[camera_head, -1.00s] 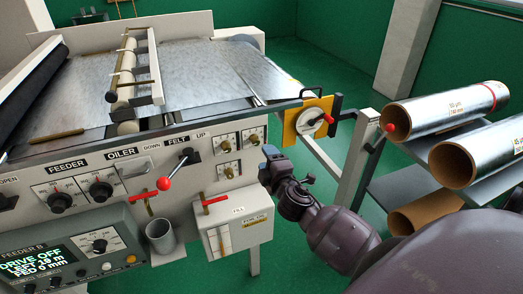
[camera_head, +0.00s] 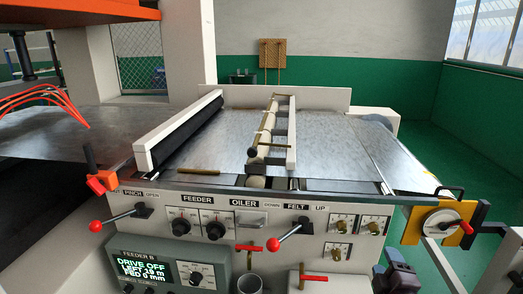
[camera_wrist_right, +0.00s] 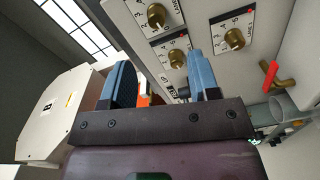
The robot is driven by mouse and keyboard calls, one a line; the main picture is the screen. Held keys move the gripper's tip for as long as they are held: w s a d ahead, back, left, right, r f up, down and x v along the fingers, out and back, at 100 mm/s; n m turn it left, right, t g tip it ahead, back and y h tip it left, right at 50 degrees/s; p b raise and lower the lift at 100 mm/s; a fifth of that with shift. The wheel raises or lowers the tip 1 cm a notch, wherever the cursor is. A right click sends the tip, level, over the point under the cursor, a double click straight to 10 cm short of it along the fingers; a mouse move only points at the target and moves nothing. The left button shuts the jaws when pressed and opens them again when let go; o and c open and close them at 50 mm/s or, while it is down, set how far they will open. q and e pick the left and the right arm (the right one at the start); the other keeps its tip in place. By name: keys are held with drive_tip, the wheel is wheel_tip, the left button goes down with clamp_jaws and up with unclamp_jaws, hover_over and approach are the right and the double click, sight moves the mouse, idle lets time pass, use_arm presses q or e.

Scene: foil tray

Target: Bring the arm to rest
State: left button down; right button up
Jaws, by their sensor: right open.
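My right gripper (camera_head: 386,264) shows at the lower right edge of the machine's front panel in the head view, below the small brass knobs (camera_head: 374,227). Most of that arm is out of the picture. In the right wrist view, the two blue fingers of the right gripper (camera_wrist_right: 162,82) stand apart with nothing held between them. The panel with its brass knobs (camera_wrist_right: 155,15) lies beyond the fingertips. My left gripper is in neither view.
Red-knobbed levers (camera_head: 273,244) stick out of the panel. A yellow plate with a crank (camera_head: 411,226) juts out at the panel's right end. A grey cup (camera_head: 249,284) hangs below the panel. Green floor (camera_head: 478,213) is open at the right.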

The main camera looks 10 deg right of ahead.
drive_tip(key=s+a+f+m+g+y, duration=0.1)
drive_tip(key=s+a+f+m+g, duration=0.2)
drive_tip(key=s+f+m, duration=0.3)
drive_tip(key=s+a+f+m+g+y, duration=0.2)
drive_tip(key=s+a+f+m, duration=0.3)
drive_tip(key=s+f, duration=0.7)
drive_tip(key=shift+s+f+m+g+y, duration=0.2)
drive_tip(key=shift+s+m+g+y, duration=0.15)
drive_tip(key=shift+s, duration=0.45)
drive_tip(key=shift+d, duration=0.1)
drive_tip(key=shift+c, duration=0.2)
